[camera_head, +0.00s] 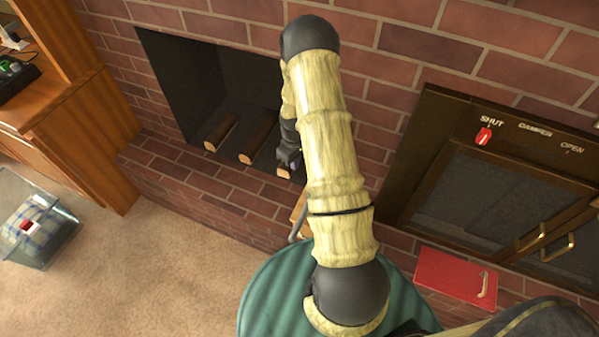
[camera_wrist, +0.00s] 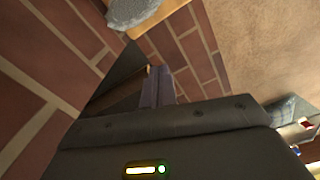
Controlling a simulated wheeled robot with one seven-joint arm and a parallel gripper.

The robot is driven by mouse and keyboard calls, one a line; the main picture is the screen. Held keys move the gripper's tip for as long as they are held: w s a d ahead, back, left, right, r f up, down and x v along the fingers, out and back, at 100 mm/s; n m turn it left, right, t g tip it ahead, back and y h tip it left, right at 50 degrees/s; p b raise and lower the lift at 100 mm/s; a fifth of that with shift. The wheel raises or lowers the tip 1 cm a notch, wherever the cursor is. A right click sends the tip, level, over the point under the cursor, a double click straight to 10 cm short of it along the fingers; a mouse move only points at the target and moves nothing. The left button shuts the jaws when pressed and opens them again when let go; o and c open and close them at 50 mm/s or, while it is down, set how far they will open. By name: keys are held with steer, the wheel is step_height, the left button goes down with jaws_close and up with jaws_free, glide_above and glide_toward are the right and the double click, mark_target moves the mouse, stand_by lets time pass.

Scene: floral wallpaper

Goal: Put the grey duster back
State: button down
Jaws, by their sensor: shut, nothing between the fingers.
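My gripper (camera_head: 289,158) is shut and empty in front of the brick fireplace opening, beside the cut logs. In the wrist view its closed fingers (camera_wrist: 158,86) point toward the brick wall. A grey, rounded, rough-looking thing (camera_wrist: 130,12) shows at the top edge of the wrist view, against a pale wooden piece (camera_wrist: 158,17). It may be the grey duster, but it is cut off by the frame and I cannot be sure. It is apart from my fingers. In the head view my arm hides much of this area.
Several logs (camera_head: 221,132) lie in the fireplace opening (camera_head: 205,80). A stove with a damper panel (camera_head: 500,175) and a red box (camera_head: 455,277) are at the right. A glass box (camera_head: 68,238) with checked cloth and wooden furniture (camera_head: 75,120) stand left. Carpet (camera_head: 150,270) is clear.

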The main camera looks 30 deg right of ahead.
steer(key=s+f, duration=0.1)
steer(key=f, duration=0.2)
steer(key=s+f, duration=0.1)
steer(key=f, duration=0.2)
steer(key=s+d+f, duration=0.1)
steer(key=f, duration=0.2)
steer(key=shift+s+d+f, duration=0.1)
steer(key=shift+s, duration=0.4)
